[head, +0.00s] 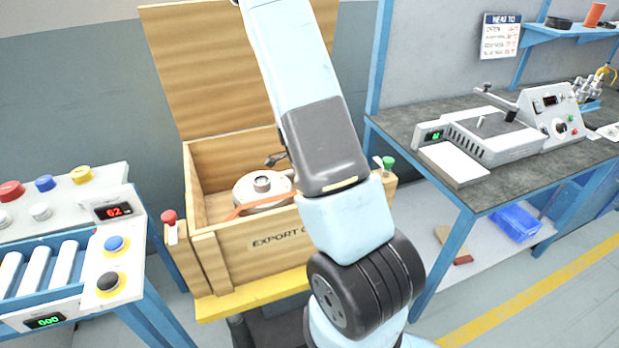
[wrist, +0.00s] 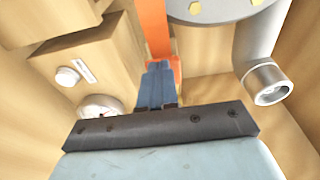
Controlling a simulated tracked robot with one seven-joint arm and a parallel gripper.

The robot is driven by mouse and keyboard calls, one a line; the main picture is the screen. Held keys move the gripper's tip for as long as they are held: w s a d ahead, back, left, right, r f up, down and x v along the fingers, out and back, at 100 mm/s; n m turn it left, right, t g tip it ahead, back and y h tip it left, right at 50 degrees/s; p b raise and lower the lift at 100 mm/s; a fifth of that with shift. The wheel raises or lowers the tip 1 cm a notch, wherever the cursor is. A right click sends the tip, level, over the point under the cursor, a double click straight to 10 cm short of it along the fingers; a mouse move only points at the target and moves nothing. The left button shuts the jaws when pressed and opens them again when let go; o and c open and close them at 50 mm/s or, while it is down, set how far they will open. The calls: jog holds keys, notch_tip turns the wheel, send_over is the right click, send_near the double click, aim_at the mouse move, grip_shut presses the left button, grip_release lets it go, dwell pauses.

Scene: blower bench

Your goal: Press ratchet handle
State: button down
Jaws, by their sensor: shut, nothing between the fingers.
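An orange strap (head: 258,206) runs over a round grey blower (head: 250,190) in an open wooden crate (head: 225,265). In the wrist view the strap (wrist: 154,28) runs down towards my gripper (wrist: 158,66). My gripper is shut and empty, its blue fingertips pointing down into the crate at the strap's end. An orange piece (wrist: 178,68) shows beside the fingertips; it may be part of the ratchet. The ratchet handle itself is mostly hidden by my fingers, and I cannot tell whether they touch it. In the head view my arm hides the crate's right part.
The crate's lid (head: 205,70) stands open at the back. A red-topped post (head: 169,217) and a green-topped post (head: 388,164) flank the crate. A button console (head: 115,255) stands at left, a workbench (head: 405,120) at right. The blower's pipe (wrist: 262,75) is right of my fingers.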

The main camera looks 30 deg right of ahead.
jog(key=shift+r, duration=0.9)
jog(key=shift+d+r, duration=0.15)
jog(key=shift+r, duration=0.1)
jog(key=r, duration=0.1)
jog(key=d+r, duration=0.1)
jog(key=r, duration=0.1)
jog(key=shift+s+r, duration=0.1)
jog(key=shift+r, duration=0.2)
jog(key=a+r, duration=0.3)
jog(key=r, duration=0.6)
jog(key=shift+w+a, duration=0.3)
jog(key=shift+w, duration=0.05)
